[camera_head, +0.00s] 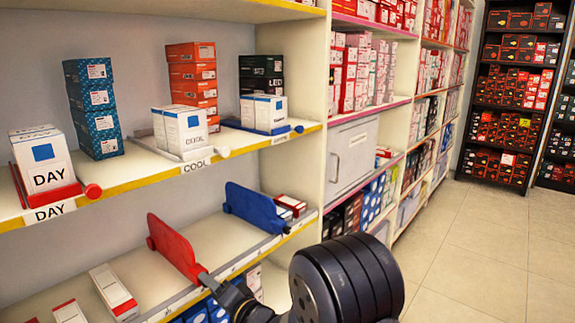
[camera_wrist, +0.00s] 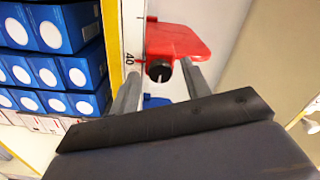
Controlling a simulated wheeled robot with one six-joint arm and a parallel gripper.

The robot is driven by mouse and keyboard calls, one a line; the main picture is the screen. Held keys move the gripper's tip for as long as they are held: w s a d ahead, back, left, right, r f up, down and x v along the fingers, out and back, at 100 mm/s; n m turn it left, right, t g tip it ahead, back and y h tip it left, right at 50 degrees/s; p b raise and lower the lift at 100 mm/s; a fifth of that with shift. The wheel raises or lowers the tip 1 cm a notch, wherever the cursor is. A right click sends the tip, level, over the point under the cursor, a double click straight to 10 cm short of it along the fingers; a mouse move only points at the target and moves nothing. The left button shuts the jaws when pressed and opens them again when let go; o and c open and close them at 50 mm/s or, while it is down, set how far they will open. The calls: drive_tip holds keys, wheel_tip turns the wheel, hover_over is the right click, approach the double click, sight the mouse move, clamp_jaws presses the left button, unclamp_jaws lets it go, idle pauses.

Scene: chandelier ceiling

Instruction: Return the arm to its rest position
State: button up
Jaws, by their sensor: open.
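My arm (camera_head: 345,280) reaches in from the bottom of the head view toward the lower shelf. My gripper (camera_head: 208,282) is at that shelf's front edge, by the front end of a red divider (camera_head: 172,248). In the wrist view, my gripper (camera_wrist: 158,82) is open. Its two grey fingers stand apart, with the dark round knob (camera_wrist: 159,71) of the red divider (camera_wrist: 180,40) showing between their tips. I cannot tell whether either finger touches the knob.
A blue divider (camera_head: 254,208) stands farther right on the lower shelf (camera_head: 145,278). The upper shelf (camera_head: 135,172) holds boxes, including DAY and COOL ones, above my gripper. Blue boxes (camera_wrist: 62,28) lie left in the wrist view. The tiled floor (camera_head: 480,255) at right is clear.

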drive_tip(key=shift+s+d, duration=0.1)
drive_tip(key=shift+d, duration=0.05)
drive_tip(key=v, duration=1)
drive_tip(key=w+a+n+p, duration=0.5)
drive_tip(key=a+n+p, duration=0.1)
drive_tip(key=n, duration=1.1)
drive_tip(key=shift+n+p, duration=0.3)
drive_tip(key=shift+p, duration=0.1)
idle(0.9)
